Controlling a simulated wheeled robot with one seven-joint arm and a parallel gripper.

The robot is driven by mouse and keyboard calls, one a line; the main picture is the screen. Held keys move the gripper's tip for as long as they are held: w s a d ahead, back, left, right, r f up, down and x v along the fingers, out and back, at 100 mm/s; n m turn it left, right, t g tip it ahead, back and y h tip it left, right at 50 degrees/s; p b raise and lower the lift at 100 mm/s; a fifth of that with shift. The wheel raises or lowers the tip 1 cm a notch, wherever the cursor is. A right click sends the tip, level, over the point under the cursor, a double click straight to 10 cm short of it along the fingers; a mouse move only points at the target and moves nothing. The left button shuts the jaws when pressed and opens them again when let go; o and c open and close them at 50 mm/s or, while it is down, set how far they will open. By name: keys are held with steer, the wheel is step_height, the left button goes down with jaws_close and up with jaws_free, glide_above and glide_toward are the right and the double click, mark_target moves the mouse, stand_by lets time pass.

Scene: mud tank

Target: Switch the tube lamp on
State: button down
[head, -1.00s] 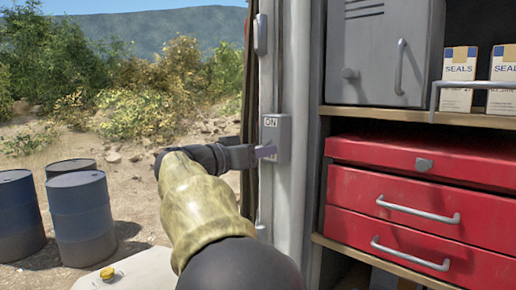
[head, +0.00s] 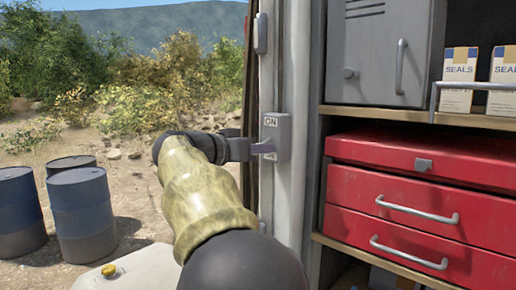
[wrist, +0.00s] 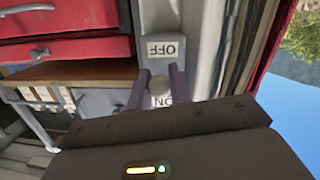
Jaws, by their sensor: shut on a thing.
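A grey switch box (head: 283,135) is fixed to the pale door post, with an ON label (head: 270,121) at its top. In the wrist view, which is turned over, the OFF label (wrist: 166,50) is above and the ON label (wrist: 165,101) below, partly covered. My gripper (head: 264,148) is at the front of the box. In the wrist view its two purple fingers (wrist: 158,72) are on either side of a round-ended grey lever (wrist: 159,86), shut on it. The lever's end appears near the ON label. I cannot identify the tube lamp in these views.
A red drawer chest (head: 400,205) with bar handles and a grey locker (head: 385,50) stand right of the post. SEALS boxes (head: 459,85) sit on the shelf. Blue drums (head: 82,215) stand on open ground at left.

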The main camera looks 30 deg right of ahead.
mark_target(265, 142)
steer(key=r+y+p, duration=0.2)
steer(key=shift+a+g+p, duration=0.1)
steer(key=shift+g+p, duration=0.2)
steer(key=shift+p, duration=0.1)
steer(key=y+p, duration=0.1)
steer(key=p, duration=0.1)
steer(key=r+y+p, duration=0.1)
steer(key=shift+g+y+p, duration=0.3)
steer(key=shift+g+p, duration=0.1)
steer(key=r+y+p, duration=0.1)
steer(key=y+p, duration=0.1)
steer(key=p, duration=0.2)
steer(key=shift+g+p, duration=0.3)
steer(key=shift+p, duration=0.1)
steer(key=shift+d+y+p, duration=0.2)
steer(key=shift+y+p, duration=0.6)
steer(key=shift+p, duration=0.3)
steer(key=c, duration=1.3)
jaws_free()
steer(key=shift+f+g, duration=0.1)
steer(key=shift+g, duration=0.2)
